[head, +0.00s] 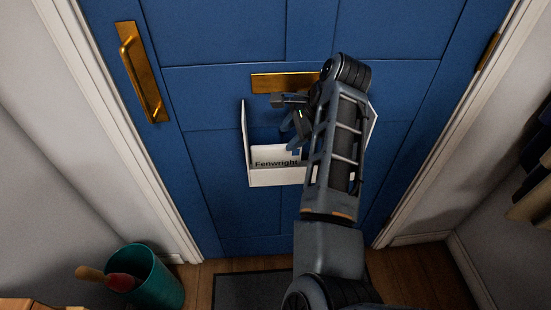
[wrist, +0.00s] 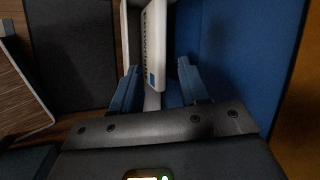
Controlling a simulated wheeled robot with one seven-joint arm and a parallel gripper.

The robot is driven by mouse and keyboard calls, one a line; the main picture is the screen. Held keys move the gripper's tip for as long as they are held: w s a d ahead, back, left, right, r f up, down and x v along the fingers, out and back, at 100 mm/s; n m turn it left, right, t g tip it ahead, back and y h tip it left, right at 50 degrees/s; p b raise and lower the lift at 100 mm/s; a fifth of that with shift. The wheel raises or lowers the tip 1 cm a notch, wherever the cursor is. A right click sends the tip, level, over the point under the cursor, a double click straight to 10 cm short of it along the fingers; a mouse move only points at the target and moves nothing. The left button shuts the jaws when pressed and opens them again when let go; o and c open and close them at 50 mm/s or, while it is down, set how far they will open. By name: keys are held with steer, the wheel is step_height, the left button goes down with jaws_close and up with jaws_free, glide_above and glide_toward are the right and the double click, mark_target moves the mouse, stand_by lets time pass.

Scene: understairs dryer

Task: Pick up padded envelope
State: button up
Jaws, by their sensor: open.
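A white holder (head: 246,145) is mounted on the blue door below the brass letter slot. A white, flat item printed "Fenwright" (head: 270,162) shows at its front; I cannot tell for sure whether this is the padded envelope. In the wrist view, a white piece with printing and a blue square (wrist: 153,50) stands edgewise between the fingers of my gripper (wrist: 158,70). My gripper is open and points down into the holder. I cannot tell whether either finger touches the white piece. My arm hides the holder's right part in the head view.
The blue door (head: 230,215) has a brass handle (head: 142,72) at left and a brass letter slot (head: 282,82). A teal bin (head: 160,280) stands at the lower left. A dark mat (head: 250,290) lies before the door. Dark clothing (head: 535,165) hangs at right.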

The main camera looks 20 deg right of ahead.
mark_target(279, 148)
steer(key=x, duration=0.5)
steer(key=shift+a, duration=0.35)
steer(key=shift+w+a+f, duration=0.1)
steer(key=shift+w+f, duration=0.05)
steer(key=shift+f, duration=0.25)
steer(key=shift+f+p, duration=0.25)
steer(key=shift+p, duration=0.05)
jaws_close()
stand_by(0.4)
